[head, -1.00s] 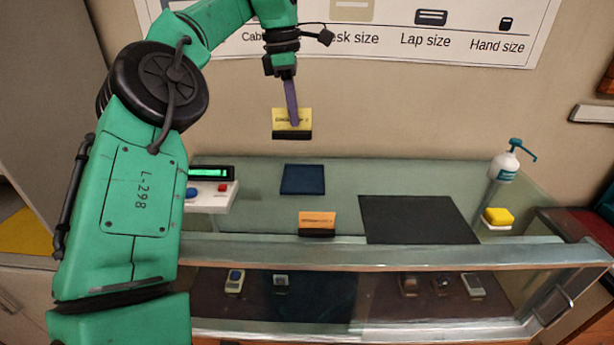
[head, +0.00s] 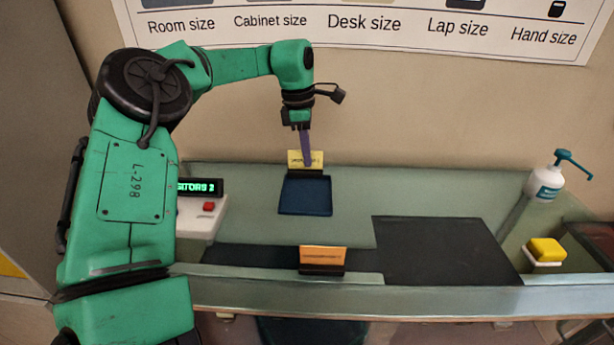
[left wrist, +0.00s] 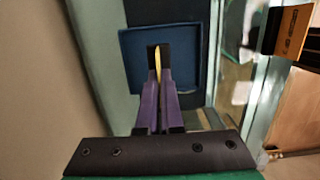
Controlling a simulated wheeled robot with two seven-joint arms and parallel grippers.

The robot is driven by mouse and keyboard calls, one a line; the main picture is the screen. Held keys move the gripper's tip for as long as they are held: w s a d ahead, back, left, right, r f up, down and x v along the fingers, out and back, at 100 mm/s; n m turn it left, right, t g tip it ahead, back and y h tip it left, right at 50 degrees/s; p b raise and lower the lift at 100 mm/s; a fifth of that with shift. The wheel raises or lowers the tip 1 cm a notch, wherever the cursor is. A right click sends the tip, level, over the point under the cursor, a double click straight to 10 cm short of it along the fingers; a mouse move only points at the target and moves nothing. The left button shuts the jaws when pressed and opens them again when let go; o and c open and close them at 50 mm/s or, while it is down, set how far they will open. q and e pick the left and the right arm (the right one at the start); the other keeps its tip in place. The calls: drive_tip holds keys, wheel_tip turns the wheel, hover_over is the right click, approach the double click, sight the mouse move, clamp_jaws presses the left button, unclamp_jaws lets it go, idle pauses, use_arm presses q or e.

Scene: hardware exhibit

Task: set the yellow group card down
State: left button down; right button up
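The yellow group card (head: 299,158) stands upright in a dark base at the back of the glass counter, just behind the blue mat (head: 305,196). My left gripper (head: 306,162) comes down on it from above, its purple fingers at the card. In the left wrist view the fingers (left wrist: 159,88) are closed together on the card (left wrist: 158,62), seen edge-on, with the blue mat (left wrist: 190,60) beyond. Whether the base touches the counter is hard to tell. My right gripper is not in view.
An orange card (head: 323,256) in a dark base stands near the counter's front edge. A dark mat (head: 440,250) lies to the right, near a yellow sponge (head: 545,249) and pump bottle (head: 546,184). A box with a lit display (head: 200,187) stands left.

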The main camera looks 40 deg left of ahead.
sight(306, 169)
use_arm(q)
wheel_tip(306, 169, down, 6)
drive_tip(key=shift+r+p, duration=0.25)
drive_tip(key=shift+p, duration=0.45)
drive_tip(key=shift+f, duration=0.2)
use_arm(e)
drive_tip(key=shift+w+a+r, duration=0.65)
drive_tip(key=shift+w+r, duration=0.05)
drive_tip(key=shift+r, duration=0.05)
use_arm(q)
drive_tip(key=c, duration=1.4)
unclamp_jaws()
drive_tip(key=shift+w+f, duration=0.1)
drive_tip(key=o, duration=0.3)
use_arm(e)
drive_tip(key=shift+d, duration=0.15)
